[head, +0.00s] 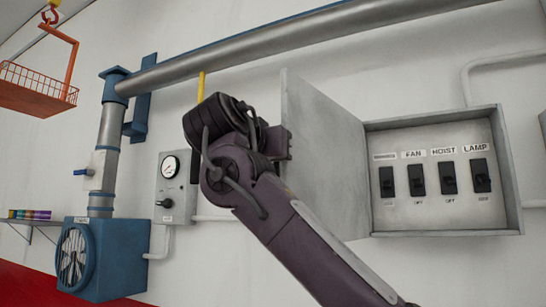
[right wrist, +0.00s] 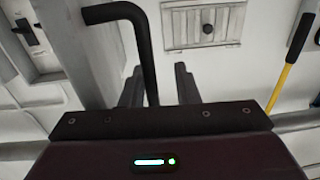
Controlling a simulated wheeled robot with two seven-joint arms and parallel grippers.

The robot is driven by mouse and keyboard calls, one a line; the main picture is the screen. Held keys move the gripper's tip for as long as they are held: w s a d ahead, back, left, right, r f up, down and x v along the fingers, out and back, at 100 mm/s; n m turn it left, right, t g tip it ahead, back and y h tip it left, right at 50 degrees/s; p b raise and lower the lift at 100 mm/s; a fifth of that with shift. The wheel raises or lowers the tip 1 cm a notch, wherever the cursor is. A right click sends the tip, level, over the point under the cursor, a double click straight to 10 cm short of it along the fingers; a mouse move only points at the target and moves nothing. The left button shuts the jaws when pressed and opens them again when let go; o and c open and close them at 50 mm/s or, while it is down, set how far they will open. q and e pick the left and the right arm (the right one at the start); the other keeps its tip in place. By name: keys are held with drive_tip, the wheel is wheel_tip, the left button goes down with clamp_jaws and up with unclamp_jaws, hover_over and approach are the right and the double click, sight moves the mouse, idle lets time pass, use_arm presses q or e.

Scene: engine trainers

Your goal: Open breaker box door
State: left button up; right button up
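The grey breaker box (head: 445,218) is on the wall at the right of the head view. Its door (head: 325,150) stands wide open, swung out on the box's left side. Inside are labelled black switches. My right gripper (head: 278,143) is close to the door's outer side near its free edge; contact cannot be told. In the right wrist view its two fingers (right wrist: 158,88) are apart. A black bent bar (right wrist: 120,12) runs beside the door (right wrist: 72,50) and down between the fingers; its lower end is hidden. My left gripper is out of view.
A gauge box (head: 177,187) and a yellow handle (head: 201,87) are on the wall left of my right arm.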

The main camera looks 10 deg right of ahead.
drive_tip(key=b+v, duration=0.3)
drive_tip(key=v, duration=0.4)
drive_tip(key=shift+s+a+b, duration=0.2)
drive_tip(key=shift+s+b, duration=0.15)
